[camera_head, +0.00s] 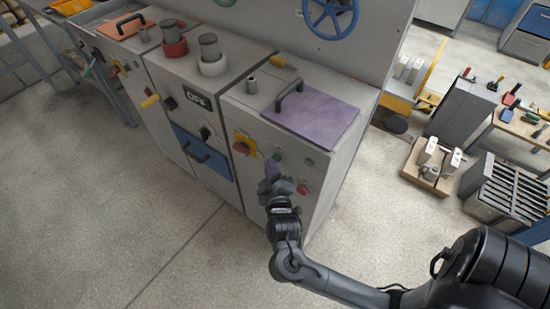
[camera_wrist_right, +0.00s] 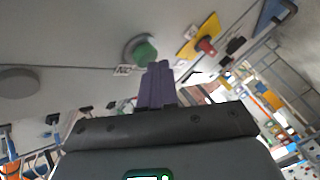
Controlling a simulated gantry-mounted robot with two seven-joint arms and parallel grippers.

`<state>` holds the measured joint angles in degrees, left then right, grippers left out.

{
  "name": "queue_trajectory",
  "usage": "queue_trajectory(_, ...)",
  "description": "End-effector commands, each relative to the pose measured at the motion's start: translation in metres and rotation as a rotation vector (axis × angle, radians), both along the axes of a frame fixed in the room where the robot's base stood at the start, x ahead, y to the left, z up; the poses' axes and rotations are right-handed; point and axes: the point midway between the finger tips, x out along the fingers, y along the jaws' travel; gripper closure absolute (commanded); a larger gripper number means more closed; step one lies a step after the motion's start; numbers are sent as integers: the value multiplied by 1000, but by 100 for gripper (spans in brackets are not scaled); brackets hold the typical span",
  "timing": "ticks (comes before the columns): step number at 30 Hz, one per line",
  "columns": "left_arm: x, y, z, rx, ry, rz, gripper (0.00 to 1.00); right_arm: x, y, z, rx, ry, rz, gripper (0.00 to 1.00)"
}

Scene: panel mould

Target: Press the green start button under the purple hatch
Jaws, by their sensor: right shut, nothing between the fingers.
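The purple hatch (camera_head: 322,122) lies closed on top of the right-hand cabinet, with a dark bar handle (camera_head: 288,97) at its left edge. Below it, the cabinet's front carries several small controls, including a red button (camera_head: 303,189). My right gripper (camera_head: 271,168) is in front of this panel, its purple fingers shut and empty. In the right wrist view the shut fingers (camera_wrist_right: 157,84) point at the panel, and the green button (camera_wrist_right: 144,52) shows just beyond their tips, slightly to the left. I cannot tell whether they touch. My left gripper is not in view.
A red knob on a yellow plate (camera_head: 244,145) sits left of the gripper; it also shows in the right wrist view (camera_wrist_right: 205,46). A blue drawer front (camera_head: 202,152) is further left. The floor in front is clear. A wooden board with metal parts (camera_head: 428,172) stands right.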

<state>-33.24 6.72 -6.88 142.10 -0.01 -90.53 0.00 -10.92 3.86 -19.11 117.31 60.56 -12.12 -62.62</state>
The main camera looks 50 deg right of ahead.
Motion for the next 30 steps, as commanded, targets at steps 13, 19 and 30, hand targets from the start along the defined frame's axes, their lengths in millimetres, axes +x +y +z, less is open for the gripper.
queue_trajectory(13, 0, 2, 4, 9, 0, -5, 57, 0, -6, 0, -2, 1, -1, 100)
queue_trajectory(19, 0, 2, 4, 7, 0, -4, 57, 0, -7, 0, -1, 1, -1, 100)
queue_trajectory(30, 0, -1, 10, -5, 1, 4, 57, 0, -2, 1, 0, 2, -1, 100)
